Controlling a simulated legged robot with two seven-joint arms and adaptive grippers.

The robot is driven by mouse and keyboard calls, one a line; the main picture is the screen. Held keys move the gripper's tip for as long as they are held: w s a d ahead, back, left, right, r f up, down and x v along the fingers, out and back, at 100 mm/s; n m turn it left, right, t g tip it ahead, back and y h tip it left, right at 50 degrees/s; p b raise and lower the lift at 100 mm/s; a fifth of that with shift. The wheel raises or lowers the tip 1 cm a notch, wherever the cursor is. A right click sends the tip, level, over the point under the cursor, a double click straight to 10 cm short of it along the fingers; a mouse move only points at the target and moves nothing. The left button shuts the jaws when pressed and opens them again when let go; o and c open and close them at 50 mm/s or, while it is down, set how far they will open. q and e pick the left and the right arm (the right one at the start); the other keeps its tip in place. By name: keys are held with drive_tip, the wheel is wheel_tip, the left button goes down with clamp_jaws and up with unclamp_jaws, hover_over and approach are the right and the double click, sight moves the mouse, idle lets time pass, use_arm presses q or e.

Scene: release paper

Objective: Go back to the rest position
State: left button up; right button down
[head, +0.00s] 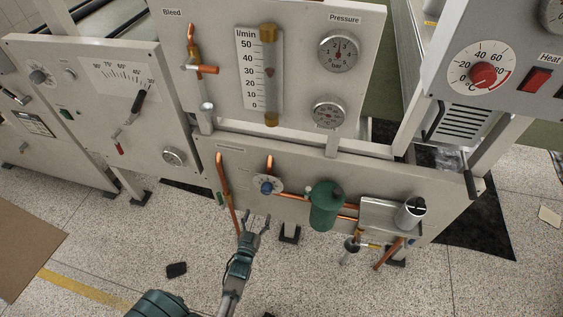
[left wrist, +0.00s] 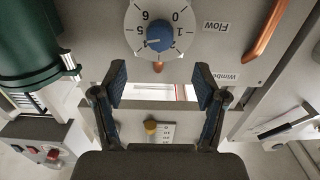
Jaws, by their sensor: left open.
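My left gripper (head: 255,222) reaches up from the bottom of the head view, in front of the lower panel (head: 345,181). Its two fingers are spread with nothing between them. In the left wrist view the open left gripper (left wrist: 161,92) shows its blue-padded fingers apart. The blue flow knob (left wrist: 159,37) on its white numbered dial lies just beyond the fingertips there and is not held. The same knob (head: 266,188) shows in the head view, above and right of the gripper. My right gripper is not in either view.
A green cylinder (head: 325,205) and copper pipes (head: 222,180) stick out from the lower panel. A silver cylinder (head: 411,212) sits further right. Gauges and a flow scale (head: 258,70) are on the panel above.

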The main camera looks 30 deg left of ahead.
use_arm(q)
drive_tip(key=s+d+f+m+g+h+p, duration=0.2)
drive_tip(key=s+d+f+g, duration=0.35)
drive_tip(key=s+f, duration=0.45)
drive_tip(key=s+d+f+m+g+h+p, duration=0.15)
drive_tip(key=s+d+f+g, duration=0.4)
drive_tip(key=f, duration=0.65)
drive_tip(key=s+f+g, duration=0.2)
drive_tip(key=s, duration=0.4)
drive_tip(key=s+f+m+g+h, duration=0.1)
drive_tip(key=s+f+g, duration=0.1)
drive_tip(key=s, duration=0.5)
drive_tip(key=shift+s+d+g, duration=0.2)
drive_tip(key=shift+s+g, duration=0.05)
drive_tip(key=shift+g, duration=0.15)
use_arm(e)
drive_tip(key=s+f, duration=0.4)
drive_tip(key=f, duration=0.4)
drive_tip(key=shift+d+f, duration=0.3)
use_arm(q)
drive_tip(key=shift+w+m, duration=0.1)
drive_tip(key=shift+m, duration=0.15)
